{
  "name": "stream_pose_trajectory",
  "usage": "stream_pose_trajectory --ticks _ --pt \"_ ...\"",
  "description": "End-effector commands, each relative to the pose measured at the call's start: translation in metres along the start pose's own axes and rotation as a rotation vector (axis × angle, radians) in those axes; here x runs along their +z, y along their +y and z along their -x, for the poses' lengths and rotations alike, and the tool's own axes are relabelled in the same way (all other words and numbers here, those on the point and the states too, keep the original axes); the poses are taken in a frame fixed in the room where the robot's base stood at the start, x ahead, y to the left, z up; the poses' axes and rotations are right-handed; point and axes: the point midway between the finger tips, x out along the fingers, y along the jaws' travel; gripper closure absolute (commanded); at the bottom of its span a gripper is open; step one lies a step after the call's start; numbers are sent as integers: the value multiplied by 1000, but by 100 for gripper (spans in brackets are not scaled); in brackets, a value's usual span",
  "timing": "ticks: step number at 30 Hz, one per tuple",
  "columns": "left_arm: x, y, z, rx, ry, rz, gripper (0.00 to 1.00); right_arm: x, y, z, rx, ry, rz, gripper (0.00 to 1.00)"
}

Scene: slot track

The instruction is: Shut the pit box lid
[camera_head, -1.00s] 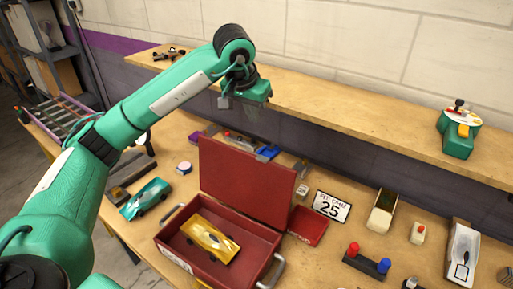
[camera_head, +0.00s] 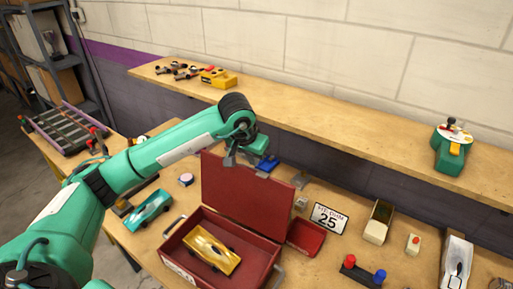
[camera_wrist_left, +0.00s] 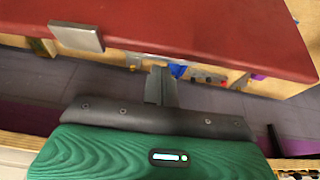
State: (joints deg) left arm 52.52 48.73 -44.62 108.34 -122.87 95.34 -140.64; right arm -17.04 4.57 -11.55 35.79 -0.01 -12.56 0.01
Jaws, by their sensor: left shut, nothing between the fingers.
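The red pit box (camera_head: 216,266) stands on the table in the head view with a gold car (camera_head: 211,250) inside. Its lid (camera_head: 247,195) is open and stands up at the back of the box. My left gripper (camera_head: 231,161) is shut and empty, just behind the lid's upper left edge. In the left wrist view the lid (camera_wrist_left: 200,30) fills the top, with a metal latch (camera_wrist_left: 76,37) on its edge. The shut fingers (camera_wrist_left: 160,87) show close below that edge; I cannot tell whether they touch it. My right gripper is not in view.
A teal car (camera_head: 149,209) lies left of the box. A red tray (camera_head: 306,236), a number 25 card (camera_head: 329,218) and a red-and-blue button block (camera_head: 361,272) lie to the right. A raised shelf (camera_head: 330,122) runs along the wall behind.

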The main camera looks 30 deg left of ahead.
Motion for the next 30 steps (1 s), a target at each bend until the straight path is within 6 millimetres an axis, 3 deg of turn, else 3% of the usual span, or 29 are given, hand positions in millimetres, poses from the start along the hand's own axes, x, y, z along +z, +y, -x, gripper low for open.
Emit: stream_pose_trajectory --ticks 14,30 --pt "5 0 2 0 0 0 100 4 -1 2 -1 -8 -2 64" --pt "9 0 7 -1 63 1 100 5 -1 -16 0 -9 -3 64"
